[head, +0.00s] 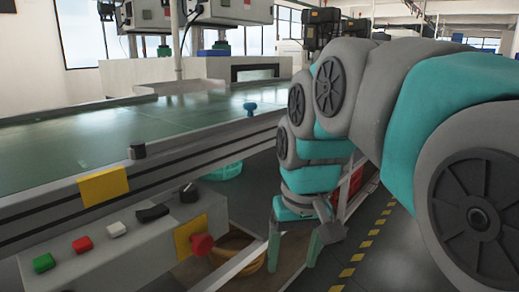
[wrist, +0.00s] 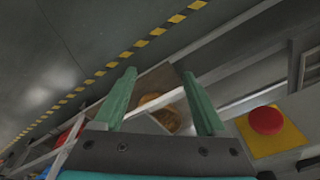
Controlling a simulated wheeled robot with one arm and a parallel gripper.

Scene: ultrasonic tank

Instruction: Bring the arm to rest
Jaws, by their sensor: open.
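My arm (head: 330,115) reaches out from the right side of the head view and bends down beside the tank bench. My gripper (head: 292,255) points downward at its end. Its two green fingers stand apart with nothing between them. In the wrist view, my gripper (wrist: 158,78) also shows its fingers spread and empty. Beyond them lies an open wooden box (head: 290,250) with a brown coiled item (wrist: 160,112) inside. The gripper appears above or beside this box; the exact gap cannot be told.
The bench with its green top (head: 130,140) fills the left. A control box (head: 120,245) with coloured buttons and a red emergency stop knob (head: 202,245) juts out near my gripper; the knob (wrist: 266,121) is right in the wrist view. Yellow-dashed floor (head: 355,257) is open at right.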

